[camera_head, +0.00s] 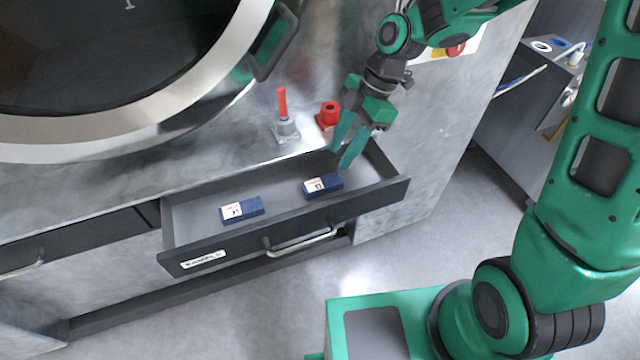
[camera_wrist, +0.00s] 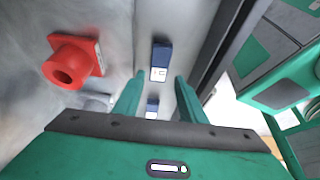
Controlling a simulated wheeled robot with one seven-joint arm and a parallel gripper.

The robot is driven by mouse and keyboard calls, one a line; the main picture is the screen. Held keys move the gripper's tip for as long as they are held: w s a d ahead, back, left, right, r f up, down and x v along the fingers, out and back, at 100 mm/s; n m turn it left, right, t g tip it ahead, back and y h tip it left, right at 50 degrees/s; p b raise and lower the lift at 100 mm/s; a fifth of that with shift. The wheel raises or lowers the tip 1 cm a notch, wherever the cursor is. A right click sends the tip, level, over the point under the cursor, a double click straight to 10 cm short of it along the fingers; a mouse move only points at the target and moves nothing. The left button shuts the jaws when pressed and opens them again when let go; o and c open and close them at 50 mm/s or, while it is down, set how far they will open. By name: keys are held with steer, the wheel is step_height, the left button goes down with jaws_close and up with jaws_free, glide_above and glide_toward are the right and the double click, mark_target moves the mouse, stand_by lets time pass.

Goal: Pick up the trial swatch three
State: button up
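Two small dark-blue swatches with white labels lie apart in an open drawer; the labels are too small to tell which is trial swatch three. The left swatch (camera_head: 242,209) lies near the drawer's middle. The right swatch (camera_head: 322,186) lies nearer my gripper (camera_head: 344,152), which is open and empty above the drawer's right part. In the wrist view the right swatch (camera_wrist: 161,60) shows beyond my fingertips (camera_wrist: 158,82), apart from them. The left swatch (camera_wrist: 152,107) shows lower between the fingers, partly hidden by my gripper.
The drawer (camera_head: 283,235) has raised walls and a front handle (camera_head: 302,243). Behind it stand a red fitting (camera_head: 329,114) and a grey fitting with a red top (camera_head: 284,122). The washer's round door (camera_head: 190,105) is at the upper left. The drawer's floor is otherwise clear.

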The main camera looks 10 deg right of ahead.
mark_target(325, 182)
steer(key=x, duration=0.9)
steer(key=shift+s+f, duration=0.1)
steer(key=shift+c, duration=0.4)
jaws_close()
